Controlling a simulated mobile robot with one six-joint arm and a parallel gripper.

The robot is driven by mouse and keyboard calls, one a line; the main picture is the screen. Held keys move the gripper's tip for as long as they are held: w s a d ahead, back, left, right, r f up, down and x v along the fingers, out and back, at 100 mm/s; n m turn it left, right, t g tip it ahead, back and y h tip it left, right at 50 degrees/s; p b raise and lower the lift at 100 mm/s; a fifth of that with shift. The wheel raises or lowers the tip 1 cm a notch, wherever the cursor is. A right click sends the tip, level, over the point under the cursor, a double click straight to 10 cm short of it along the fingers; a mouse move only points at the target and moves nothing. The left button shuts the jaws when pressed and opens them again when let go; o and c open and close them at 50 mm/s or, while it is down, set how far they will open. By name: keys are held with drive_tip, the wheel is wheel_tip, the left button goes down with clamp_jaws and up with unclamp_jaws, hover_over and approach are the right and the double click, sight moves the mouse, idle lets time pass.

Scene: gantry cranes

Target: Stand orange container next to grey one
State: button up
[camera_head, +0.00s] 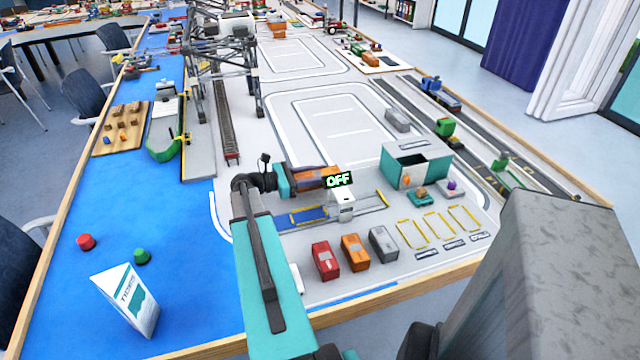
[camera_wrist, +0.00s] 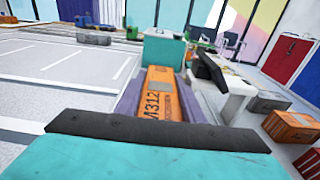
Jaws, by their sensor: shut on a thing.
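My gripper (camera_head: 312,180) is shut on an orange container (camera_head: 318,174). In the wrist view the container (camera_wrist: 160,92) lies lengthwise between the two fingers, with dark lettering on top. It is beside the white OFF post; its underside is hidden, so I cannot tell its height above the table. A grey container (camera_head: 383,244) stands at the front, right of another orange container (camera_head: 354,252) and a red container (camera_head: 325,261). A second grey container (camera_head: 397,120) stands farther back, beside the marked white area; it also shows in the wrist view (camera_wrist: 93,38).
The white post with the OFF sign (camera_head: 340,200) is close to the right of my gripper. A blue piece (camera_head: 307,216) lies in front of it. A teal-and-white open box (camera_head: 416,164) stands farther right. Yellow-outlined slots (camera_head: 438,227) are empty. The marked area (camera_head: 335,125) behind is clear.

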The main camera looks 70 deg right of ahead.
drive_tip(key=shift+f, duration=1.85)
drive_tip(key=shift+f, duration=0.1)
drive_tip(key=o, duration=0.9)
drive_tip(key=shift+c, duration=0.2)
drive_tip(key=b+v, duration=0.1)
drive_tip(key=v, duration=1.1)
